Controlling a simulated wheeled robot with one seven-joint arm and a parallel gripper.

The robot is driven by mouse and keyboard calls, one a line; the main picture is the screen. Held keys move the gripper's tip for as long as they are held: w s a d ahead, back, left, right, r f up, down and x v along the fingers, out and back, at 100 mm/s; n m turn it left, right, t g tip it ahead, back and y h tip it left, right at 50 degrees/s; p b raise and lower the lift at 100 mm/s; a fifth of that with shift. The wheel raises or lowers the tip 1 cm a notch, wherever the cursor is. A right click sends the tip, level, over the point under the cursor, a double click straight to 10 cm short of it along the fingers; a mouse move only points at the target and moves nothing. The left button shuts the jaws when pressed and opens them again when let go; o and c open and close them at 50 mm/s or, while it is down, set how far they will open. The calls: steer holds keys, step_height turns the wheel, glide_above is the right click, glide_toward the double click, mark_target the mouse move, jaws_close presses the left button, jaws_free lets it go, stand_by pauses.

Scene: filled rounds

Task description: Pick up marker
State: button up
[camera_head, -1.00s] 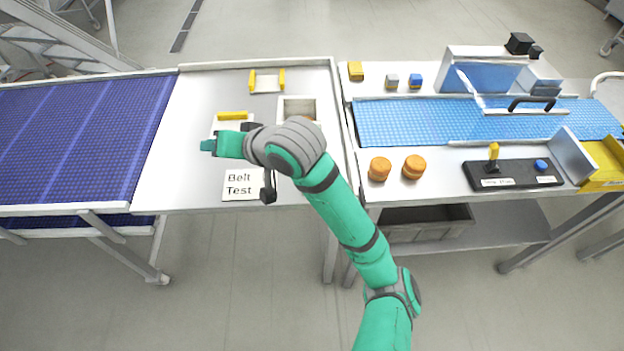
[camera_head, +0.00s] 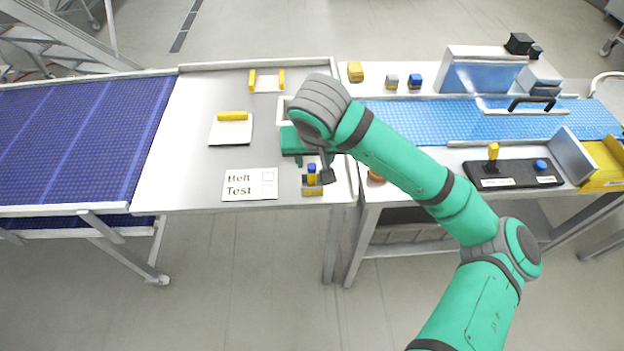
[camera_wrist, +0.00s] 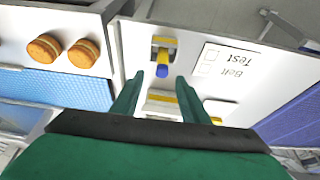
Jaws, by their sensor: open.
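The marker (camera_head: 311,174) has a yellow body and a blue cap. It stands upright in a small yellow-and-grey holder (camera_head: 312,190) near the front right of the grey table. In the wrist view the marker (camera_wrist: 162,69) shows with its blue cap toward me, beyond the fingertips and roughly between their lines. My gripper (camera_wrist: 158,88) is open and empty, with its two green fingers apart. In the head view my wrist hides part of the gripper, just behind the marker; the fingertips are hard to make out there.
A white "Belt Test" card (camera_head: 249,184) lies left of the marker. A white pad with a yellow bar (camera_head: 231,131) lies behind it. A light box (camera_head: 283,104) is partly hidden by my wrist. Round orange-brown items (camera_wrist: 83,53) stand on the neighbouring table.

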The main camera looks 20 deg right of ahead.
mark_target(312, 167)
steer(key=shift+x, duration=3.35)
steer(key=shift+w+a, duration=0.1)
steer(key=shift+a, duration=0.1)
jaws_close()
